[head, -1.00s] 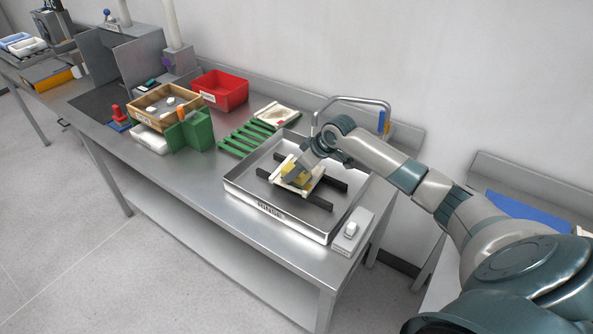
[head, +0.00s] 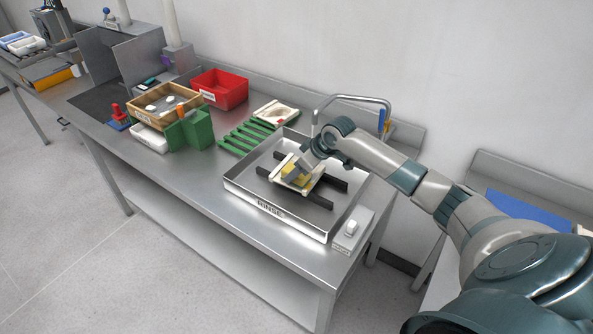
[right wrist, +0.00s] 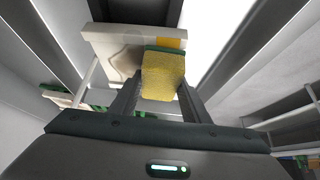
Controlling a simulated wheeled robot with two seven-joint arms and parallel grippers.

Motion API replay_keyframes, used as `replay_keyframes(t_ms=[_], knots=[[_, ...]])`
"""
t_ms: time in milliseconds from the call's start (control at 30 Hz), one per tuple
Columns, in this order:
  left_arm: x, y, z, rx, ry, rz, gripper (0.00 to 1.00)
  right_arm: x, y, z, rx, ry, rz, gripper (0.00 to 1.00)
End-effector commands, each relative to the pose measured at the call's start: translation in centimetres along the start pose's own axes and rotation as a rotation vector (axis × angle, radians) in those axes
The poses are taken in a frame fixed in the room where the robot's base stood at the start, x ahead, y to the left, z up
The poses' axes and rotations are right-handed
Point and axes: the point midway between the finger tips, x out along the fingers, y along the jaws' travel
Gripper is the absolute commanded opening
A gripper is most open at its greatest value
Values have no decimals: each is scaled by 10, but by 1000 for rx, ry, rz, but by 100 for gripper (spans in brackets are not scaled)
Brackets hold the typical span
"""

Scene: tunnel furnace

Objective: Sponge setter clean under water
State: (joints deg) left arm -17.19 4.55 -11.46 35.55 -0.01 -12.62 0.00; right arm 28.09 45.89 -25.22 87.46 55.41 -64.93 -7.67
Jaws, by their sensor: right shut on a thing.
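A metal sink tray (head: 240,197) stands at the right end of the bench. A cream setter (head: 316,185) lies in it across two dark bars; the setter also shows in the right wrist view (right wrist: 105,45). My right gripper (head: 299,170) is over the setter, shut on a yellow sponge (head: 290,177) with a green layer. The sponge (right wrist: 163,78) sits between the fingers in the right wrist view, at the setter's edge there; whether it touches is hard to tell. The curved tap (head: 350,98) stands behind the tray. No water is clearly visible. My left gripper is not in view.
A green slatted rack (head: 240,142) with another cream setter (head: 276,113) is left of the tray. A white box with a button (head: 350,232) sits at the tray's right front. A red bin (head: 222,90) and wooden crate (head: 150,110) stand further left.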

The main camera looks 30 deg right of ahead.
Motion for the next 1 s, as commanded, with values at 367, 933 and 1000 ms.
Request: replay_keyframes(t_ms=[367,933,1000], knots=[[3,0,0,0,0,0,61,2,5,1,1,0,1,24],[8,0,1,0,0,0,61,1,26,-2,0,0,0,24],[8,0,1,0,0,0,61,1,26,-2,0,0,0,24]])
